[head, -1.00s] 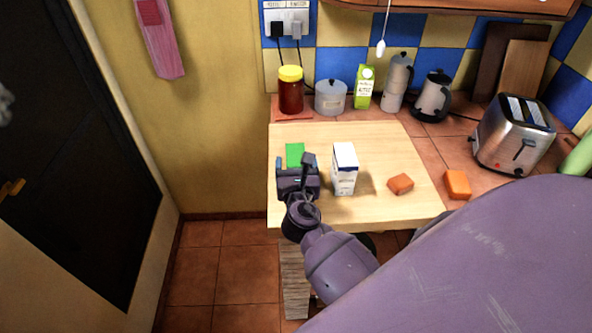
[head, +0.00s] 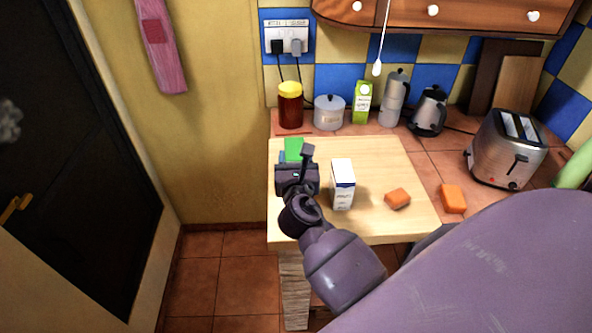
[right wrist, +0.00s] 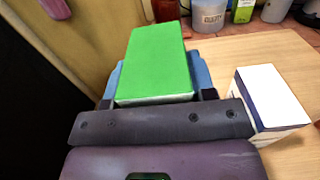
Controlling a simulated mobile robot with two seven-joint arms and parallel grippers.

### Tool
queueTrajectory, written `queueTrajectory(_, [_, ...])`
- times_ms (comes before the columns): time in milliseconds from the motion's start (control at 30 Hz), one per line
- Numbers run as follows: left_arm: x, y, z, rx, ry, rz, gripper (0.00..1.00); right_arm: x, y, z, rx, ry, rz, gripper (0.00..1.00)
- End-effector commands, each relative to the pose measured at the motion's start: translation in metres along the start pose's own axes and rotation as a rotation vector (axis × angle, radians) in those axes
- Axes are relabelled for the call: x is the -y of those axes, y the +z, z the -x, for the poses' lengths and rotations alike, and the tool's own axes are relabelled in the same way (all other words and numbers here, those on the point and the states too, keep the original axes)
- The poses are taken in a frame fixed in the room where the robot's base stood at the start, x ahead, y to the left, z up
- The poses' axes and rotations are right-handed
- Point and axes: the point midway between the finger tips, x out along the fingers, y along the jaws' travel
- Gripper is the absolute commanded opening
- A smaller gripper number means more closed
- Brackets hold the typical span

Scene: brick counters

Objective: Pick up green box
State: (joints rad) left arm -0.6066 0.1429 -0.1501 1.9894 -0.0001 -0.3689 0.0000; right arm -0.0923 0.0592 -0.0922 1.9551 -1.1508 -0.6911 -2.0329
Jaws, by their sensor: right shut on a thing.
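The green box (head: 293,149) is at the left side of the wooden board in the head view. It lies between the blue fingers of my right gripper (head: 294,158), which is shut on it. In the right wrist view the green box (right wrist: 155,62) fills the space ahead of the gripper (right wrist: 157,85), its green face toward the camera and a finger on either side. Its underside is hidden, so its height above the board is hard to tell. My left gripper is not in view.
A white and dark blue carton (head: 343,185) stands just right of my right gripper. Two orange blocks (head: 397,199) lie further right. A jar (head: 290,106), pot (head: 329,113), green carton (head: 361,103), moka pot, kettle and toaster (head: 507,150) line the back and right. The front board (head: 390,226) is clear.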

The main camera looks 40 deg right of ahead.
Motion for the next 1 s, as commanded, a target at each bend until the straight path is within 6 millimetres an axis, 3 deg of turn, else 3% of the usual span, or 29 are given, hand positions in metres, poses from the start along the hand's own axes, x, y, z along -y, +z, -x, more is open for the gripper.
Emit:
queueTrajectory(33, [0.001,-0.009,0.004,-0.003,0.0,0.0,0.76,0.0,0.021,0.0,0.006,0.001,-0.002,0.27])
queueTrajectory(100, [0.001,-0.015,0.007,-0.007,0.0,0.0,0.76,0.0,0.038,0.0,0.005,0.0,-0.003,0.27])
queueTrajectory(433, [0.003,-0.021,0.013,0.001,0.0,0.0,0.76,0.0,0.106,0.0,0.003,0.002,-0.001,0.27])
queueTrajectory(633, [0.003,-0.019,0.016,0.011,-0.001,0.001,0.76,0.0,0.125,0.0,0.001,0.001,0.0,0.27])
queueTrajectory(1000, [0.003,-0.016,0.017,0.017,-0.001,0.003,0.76,-0.003,0.135,-0.001,0.002,0.004,-0.001,0.27])
